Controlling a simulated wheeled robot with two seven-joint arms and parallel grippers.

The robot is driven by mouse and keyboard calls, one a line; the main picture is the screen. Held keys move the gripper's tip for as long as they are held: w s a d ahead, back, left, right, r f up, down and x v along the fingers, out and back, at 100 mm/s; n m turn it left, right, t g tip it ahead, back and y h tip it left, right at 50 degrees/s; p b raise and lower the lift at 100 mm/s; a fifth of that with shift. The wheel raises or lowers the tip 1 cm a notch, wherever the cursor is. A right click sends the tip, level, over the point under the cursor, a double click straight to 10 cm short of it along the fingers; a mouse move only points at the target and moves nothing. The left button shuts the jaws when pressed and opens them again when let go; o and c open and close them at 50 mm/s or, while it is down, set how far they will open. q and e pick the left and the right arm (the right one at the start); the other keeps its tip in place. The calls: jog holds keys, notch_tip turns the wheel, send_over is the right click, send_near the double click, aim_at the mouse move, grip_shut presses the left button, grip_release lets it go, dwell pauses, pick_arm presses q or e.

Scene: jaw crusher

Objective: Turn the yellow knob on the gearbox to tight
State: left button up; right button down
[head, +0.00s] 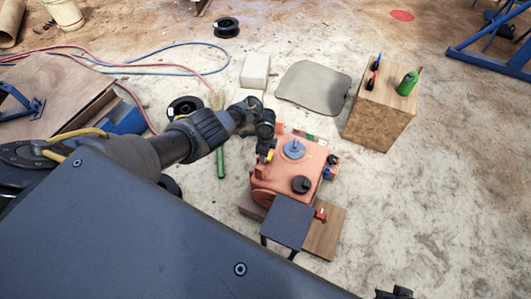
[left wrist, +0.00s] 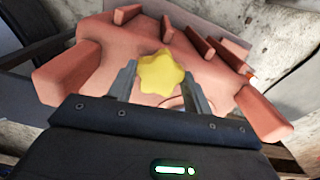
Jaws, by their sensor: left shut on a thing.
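The orange gearbox (head: 288,175) stands on the floor, right of centre in the head view. Its ribbed orange housing (left wrist: 115,50) fills much of the left wrist view. The yellow knob (left wrist: 161,73) is star-shaped and sits between the two fingers of my left gripper (left wrist: 161,85), which is shut on it. In the head view my left gripper (head: 266,140) reaches the gearbox's left side, and only a bit of the yellow knob (head: 269,156) shows beside it. My right gripper is not clearly in view; a dark part shows at the bottom edge.
A wooden block (head: 380,115) with a green bottle (head: 408,83) and small tools stands at the right. A grey mat (head: 313,88) and a pale block (head: 255,70) lie behind the gearbox. Hoses and black spools lie at the left. The floor at the lower right is clear.

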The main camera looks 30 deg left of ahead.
jog(key=shift+s+a+r, duration=0.1)
jog(key=shift+a+r, duration=0.1)
dwell(0.4)
pick_arm(q)
jog(key=o, duration=1)
pick_arm(e)
jog(key=shift+f, duration=0.15)
jog(key=shift+d, duration=0.1)
pick_arm(q)
jog(key=shift+r, duration=0.1)
jog(key=shift+r, duration=0.25)
notch_tip(320, 180, up, 5)
jog(key=p, duration=0.3)
jog(key=shift+f, duration=0.1)
jog(key=shift+r+p, duration=1.6)
jog(key=shift+r, duration=1.05)
pick_arm(e)
notch_tip(320, 180, down, 13)
jog(key=shift+s+f+g, duration=0.15)
jog(key=shift+s+g, duration=0.25)
jog(key=shift+s, duration=0.05)
